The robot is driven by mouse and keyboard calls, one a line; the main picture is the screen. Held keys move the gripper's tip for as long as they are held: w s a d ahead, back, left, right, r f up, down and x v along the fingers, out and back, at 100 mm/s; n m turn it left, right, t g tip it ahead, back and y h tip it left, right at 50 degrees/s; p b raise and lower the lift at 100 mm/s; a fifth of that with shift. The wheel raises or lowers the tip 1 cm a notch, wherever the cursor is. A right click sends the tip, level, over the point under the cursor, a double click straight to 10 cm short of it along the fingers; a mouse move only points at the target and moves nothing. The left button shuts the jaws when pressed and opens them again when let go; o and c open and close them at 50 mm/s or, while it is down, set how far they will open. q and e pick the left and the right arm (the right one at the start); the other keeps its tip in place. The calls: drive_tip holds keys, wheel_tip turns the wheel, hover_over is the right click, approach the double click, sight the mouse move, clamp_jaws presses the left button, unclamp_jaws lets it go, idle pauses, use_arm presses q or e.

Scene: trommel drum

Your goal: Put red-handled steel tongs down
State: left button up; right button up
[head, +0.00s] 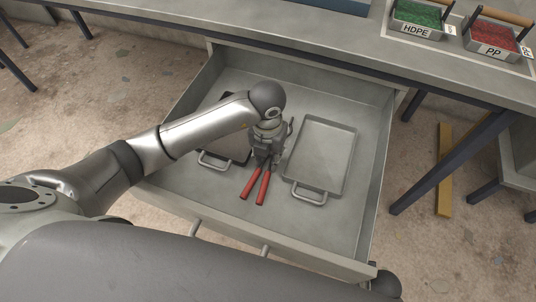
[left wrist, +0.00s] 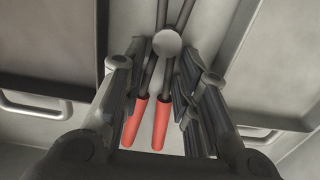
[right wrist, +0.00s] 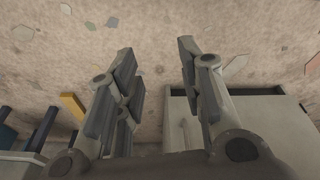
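The steel tongs with red handles (head: 256,186) are in the open drawer, between two shallow trays. Their red grips point to the drawer front. In the left wrist view, the tongs (left wrist: 168,46) show their round pivot and crossed dark arms. My left gripper (head: 266,158) is low over the tongs, pointing down. Its fingers (left wrist: 160,75) stand apart on either side of the tong arms, with narrow gaps visible. The jaws are partly hidden by the gripper in the head view. My right gripper (right wrist: 155,75) is open and empty, above the floor outside the drawer.
A grey tray with a handle (head: 345,150) lies right of the tongs; a darker tray (head: 212,158) lies left, partly under my arm. The drawer wall (head: 372,185) bounds the right side. HDPE (head: 417,31) and PP (head: 490,53) bins stand on the bench.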

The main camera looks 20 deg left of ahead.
sight(268, 160)
use_arm(q)
drive_tip(key=o, duration=0.4)
drive_tip(key=shift+r, duration=0.15)
wheel_tip(268, 160, up, 12)
drive_tip(key=shift+s+p, duration=0.15)
drive_tip(key=shift+p, duration=0.9)
use_arm(e)
drive_tip(key=s+f, duration=0.3)
drive_tip(key=f, duration=0.3)
drive_tip(key=shift+s+d, duration=0.25)
drive_tip(key=shift+s, duration=0.05)
